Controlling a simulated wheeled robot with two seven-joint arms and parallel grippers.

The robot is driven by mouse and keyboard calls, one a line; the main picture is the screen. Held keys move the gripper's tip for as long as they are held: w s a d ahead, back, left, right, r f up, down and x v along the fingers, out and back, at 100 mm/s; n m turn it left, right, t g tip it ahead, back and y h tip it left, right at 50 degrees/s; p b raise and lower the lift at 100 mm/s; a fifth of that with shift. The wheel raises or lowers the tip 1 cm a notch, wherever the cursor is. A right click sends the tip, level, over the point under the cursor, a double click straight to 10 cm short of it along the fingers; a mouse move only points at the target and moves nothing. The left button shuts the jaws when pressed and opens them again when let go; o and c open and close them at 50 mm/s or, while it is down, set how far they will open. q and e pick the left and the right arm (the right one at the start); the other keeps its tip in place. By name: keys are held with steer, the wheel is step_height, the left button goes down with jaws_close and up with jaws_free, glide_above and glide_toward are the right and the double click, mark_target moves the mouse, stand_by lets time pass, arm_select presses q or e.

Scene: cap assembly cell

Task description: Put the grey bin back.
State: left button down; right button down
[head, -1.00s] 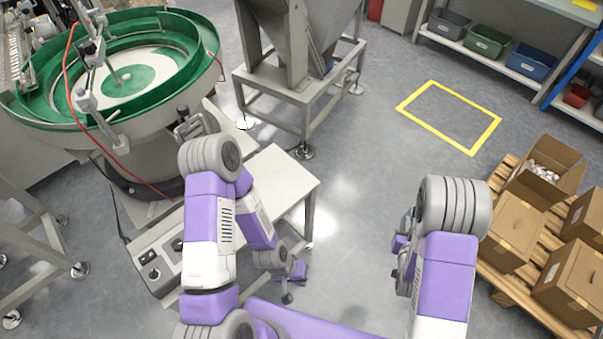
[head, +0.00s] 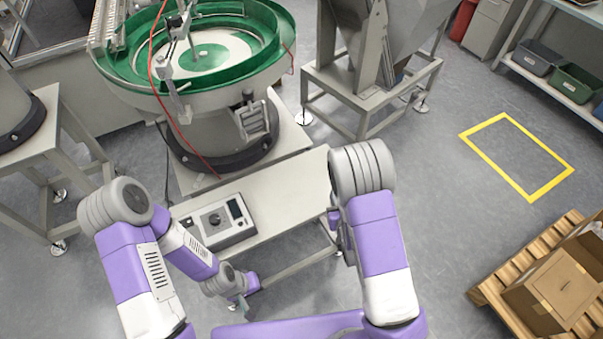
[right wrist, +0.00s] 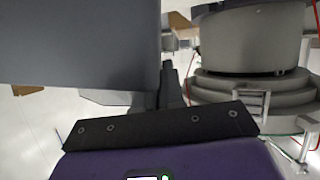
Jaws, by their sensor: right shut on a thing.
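A plain grey wall of the grey bin (right wrist: 75,45) fills the upper left of the right wrist view. My right gripper (right wrist: 172,85) is shut on it at the wall's right edge. The rest of this bin is out of that view, and I cannot make it out in the head view, where my right arm hides the right gripper. My left gripper (head: 240,303) hangs low beside the work table in the head view. It is small there, and I cannot tell whether its fingers are apart.
A dark grey bin (head: 537,58) and a green bin (head: 574,84) stand on the shelf (head: 550,92) at upper right. A yellow floor outline (head: 480,152) is empty. The bowl feeder (head: 215,110), hopper stand (head: 362,100), control box (head: 216,221) and pallet (head: 497,290) stand around me.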

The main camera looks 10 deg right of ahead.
steer(key=w+a+n+y+b, duration=0.1)
steer(key=w+a+n+y, duration=0.3)
steer(key=w+a+n, duration=0.15)
steer(key=w+r+n+g+y+b, duration=0.2)
steer(key=w+r+n+g+y, duration=0.1)
steer(key=w+r+n+y, duration=0.3)
steer(key=shift+m+h, duration=0.5)
steer(key=shift+m, duration=0.15)
steer(key=f+b, duration=0.1)
steer(key=f, duration=0.2)
steer(key=w+f+b, duration=0.1)
steer(key=f, duration=0.3)
steer(key=d+f+b, duration=0.1)
steer(key=f, duration=0.3)
steer(key=shift+w+f, duration=0.1)
steer(key=shift+w, duration=0.05)
steer(key=c, duration=1.5)
jaws_free()
steer(key=shift+o, duration=1.3)
